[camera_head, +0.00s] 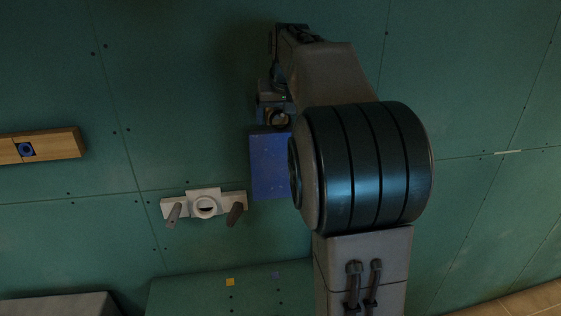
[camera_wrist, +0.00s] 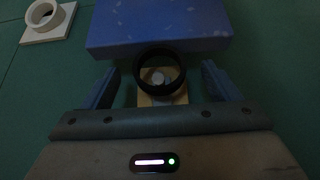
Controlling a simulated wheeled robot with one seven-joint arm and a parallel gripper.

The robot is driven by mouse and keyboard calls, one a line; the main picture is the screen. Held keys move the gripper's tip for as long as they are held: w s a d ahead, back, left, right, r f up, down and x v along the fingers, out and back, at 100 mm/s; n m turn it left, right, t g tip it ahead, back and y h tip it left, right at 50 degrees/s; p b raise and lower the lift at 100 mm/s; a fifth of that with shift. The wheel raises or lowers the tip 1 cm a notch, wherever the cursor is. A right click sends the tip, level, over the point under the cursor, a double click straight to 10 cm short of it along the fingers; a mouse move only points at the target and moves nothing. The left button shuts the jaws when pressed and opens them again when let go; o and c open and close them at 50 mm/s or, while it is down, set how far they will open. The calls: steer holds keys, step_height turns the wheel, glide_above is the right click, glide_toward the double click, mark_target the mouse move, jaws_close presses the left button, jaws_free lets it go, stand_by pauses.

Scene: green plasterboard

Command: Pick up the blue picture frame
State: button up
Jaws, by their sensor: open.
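The blue picture frame (camera_head: 267,166) is a flat blue rectangle in the middle of the head view, its right edge partly behind my arm. It also fills the top middle of the wrist view (camera_wrist: 150,32), cut off by the picture's top. My gripper (camera_wrist: 160,78) is open, with blue fingers spread left and right just short of the frame's near edge. A black ring with a pale beige piece (camera_wrist: 172,98) shows between the fingers. No finger is seen closed on the frame, and I cannot tell whether anything touches.
A white fixture with a ring and two dark pegs (camera_head: 204,207) is left of the frame. A wooden block with a blue round piece (camera_head: 38,148) is at the far left. Green plasterboard around is mostly bare.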

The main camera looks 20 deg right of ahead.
steer(key=c, duration=1.6)
steer(key=shift+o, duration=0.2)
steer(key=shift+r, duration=0.1)
